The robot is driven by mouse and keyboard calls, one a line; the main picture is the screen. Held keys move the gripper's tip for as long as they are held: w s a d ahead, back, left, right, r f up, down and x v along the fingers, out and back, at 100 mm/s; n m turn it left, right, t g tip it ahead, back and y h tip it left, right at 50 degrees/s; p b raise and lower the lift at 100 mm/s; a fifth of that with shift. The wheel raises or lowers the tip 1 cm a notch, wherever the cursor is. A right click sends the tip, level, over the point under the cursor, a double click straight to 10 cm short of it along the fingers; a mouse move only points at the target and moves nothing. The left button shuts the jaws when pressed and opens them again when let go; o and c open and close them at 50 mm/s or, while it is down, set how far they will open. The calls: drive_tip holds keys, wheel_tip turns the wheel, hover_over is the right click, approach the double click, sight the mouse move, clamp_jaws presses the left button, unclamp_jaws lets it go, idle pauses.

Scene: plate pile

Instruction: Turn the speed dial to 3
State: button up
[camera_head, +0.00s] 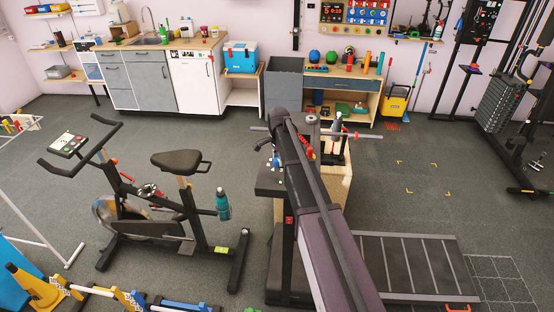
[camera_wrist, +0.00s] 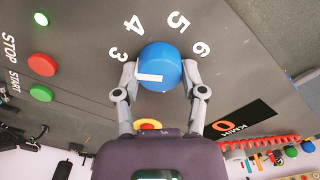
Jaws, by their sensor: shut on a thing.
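The blue speed dial (camera_wrist: 168,58) sits on a dark grey console panel (camera_wrist: 85,80) in the wrist view. My gripper (camera_wrist: 160,77) has a finger on each side of the dial and is shut on it. The dial's white pointer mark (camera_wrist: 149,77) points left in the picture, a little below the printed 3 (camera_wrist: 118,54). The numbers 4 (camera_wrist: 133,26), 5 (camera_wrist: 178,22) and 6 (camera_wrist: 200,48) run around the dial's upper side. Any numbers behind the fingers are hidden. In the head view my arm covers the dial.
A yellow-and-red button (camera_wrist: 148,124) is close below. An exercise bike (camera_head: 180,160) stands left of my arm.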

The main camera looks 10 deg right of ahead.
drive_tip(key=shift+a+m, duration=0.2)
drive_tip(key=shift+m, duration=0.2)
drive_tip(key=o, duration=1.2)
drive_tip(key=shift+w, duration=0.1)
drive_tip(key=shift+c, duration=0.2)
